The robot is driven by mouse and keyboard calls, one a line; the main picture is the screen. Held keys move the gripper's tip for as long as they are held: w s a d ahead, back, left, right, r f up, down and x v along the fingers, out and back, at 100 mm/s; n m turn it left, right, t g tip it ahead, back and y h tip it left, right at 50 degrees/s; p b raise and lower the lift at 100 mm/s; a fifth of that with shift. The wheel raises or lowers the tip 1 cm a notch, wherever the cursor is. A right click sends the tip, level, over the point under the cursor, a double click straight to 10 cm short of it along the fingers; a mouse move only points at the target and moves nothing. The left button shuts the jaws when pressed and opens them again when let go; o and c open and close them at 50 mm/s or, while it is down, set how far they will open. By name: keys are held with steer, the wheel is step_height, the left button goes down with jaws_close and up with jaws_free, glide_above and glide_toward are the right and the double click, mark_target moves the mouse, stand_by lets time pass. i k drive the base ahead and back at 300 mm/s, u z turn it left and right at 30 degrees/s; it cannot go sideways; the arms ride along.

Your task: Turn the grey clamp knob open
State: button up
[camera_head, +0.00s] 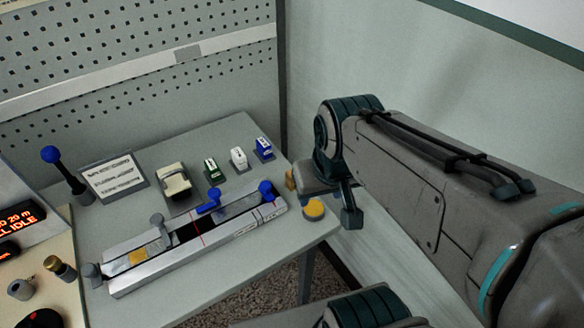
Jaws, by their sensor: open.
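A long silver clamping fixture (215,240) lies diagonally on the grey table. A grey knob (157,220) stands upright near its left part, above a yellow patch. Another grey knob (92,271) sits at the fixture's left end; I cannot tell which of the two is the clamp knob. A blue lever (209,202) and a blue ball knob (266,187) are farther right on the fixture. My gripper (324,198) is open and looks empty, over the table's right corner, to the right of the fixture and apart from both grey knobs. Its fingers are partly hidden by its own body.
A yellow disc (313,209) is by the right corner. Behind the fixture stand a label plate (113,178), a cream device (174,182) and small green, white and blue blocks (238,158). A blue-topped stick (52,158) and a display panel (22,217) are left. The table front is clear.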

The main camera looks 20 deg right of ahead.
mark_target(157, 220)
steer(key=u, duration=1.3)
steer(key=i, duration=0.25)
steer(key=u, duration=0.05)
